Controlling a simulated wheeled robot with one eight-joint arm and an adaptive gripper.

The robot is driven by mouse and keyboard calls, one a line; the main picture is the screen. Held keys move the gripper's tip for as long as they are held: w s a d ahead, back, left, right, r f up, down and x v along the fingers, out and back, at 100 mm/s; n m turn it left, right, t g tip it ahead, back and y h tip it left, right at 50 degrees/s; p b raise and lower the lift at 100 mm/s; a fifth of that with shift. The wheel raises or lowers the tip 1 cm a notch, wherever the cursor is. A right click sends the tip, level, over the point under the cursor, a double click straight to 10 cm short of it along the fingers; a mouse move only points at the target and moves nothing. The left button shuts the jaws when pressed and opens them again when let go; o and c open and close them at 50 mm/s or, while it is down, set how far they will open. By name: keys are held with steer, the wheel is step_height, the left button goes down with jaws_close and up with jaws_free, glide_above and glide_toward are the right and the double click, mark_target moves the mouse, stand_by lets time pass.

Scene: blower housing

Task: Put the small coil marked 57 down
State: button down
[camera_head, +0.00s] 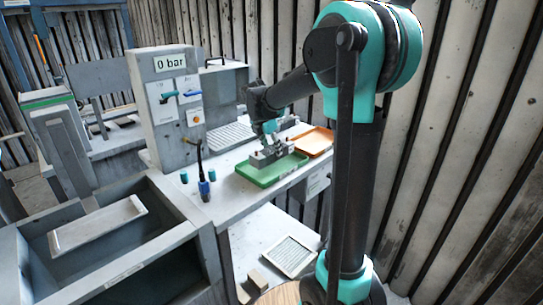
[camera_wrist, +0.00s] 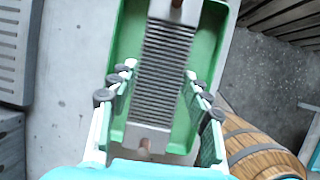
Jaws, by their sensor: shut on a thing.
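The coil is a grey finned metal block with copper-coloured stubs at its ends. It shows in the wrist view (camera_wrist: 165,65) and in the head view (camera_head: 266,157); no number is readable on it. My gripper (camera_wrist: 160,82) is shut on the coil, one finger along each side. In the head view my gripper (camera_head: 270,143) points down at the green tray (camera_head: 262,181). The coil is in or just over this tray, which also shows in the wrist view (camera_wrist: 208,45). I cannot tell whether the coil touches the tray floor.
An orange tray (camera_head: 318,141) lies right of the green one on the grey bench. A panel reading 0 bar (camera_head: 170,88) stands behind left. A blue-handled tool (camera_head: 204,186) stands near the front edge. A grey tank (camera_head: 110,240) is at left, a wooden barrel (camera_wrist: 262,150) below.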

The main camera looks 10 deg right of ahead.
mark_target(270, 150)
steer(key=shift+f, duration=1.8)
steer(key=shift+f, duration=0.1)
steer(key=c, duration=0.7)
jaws_free()
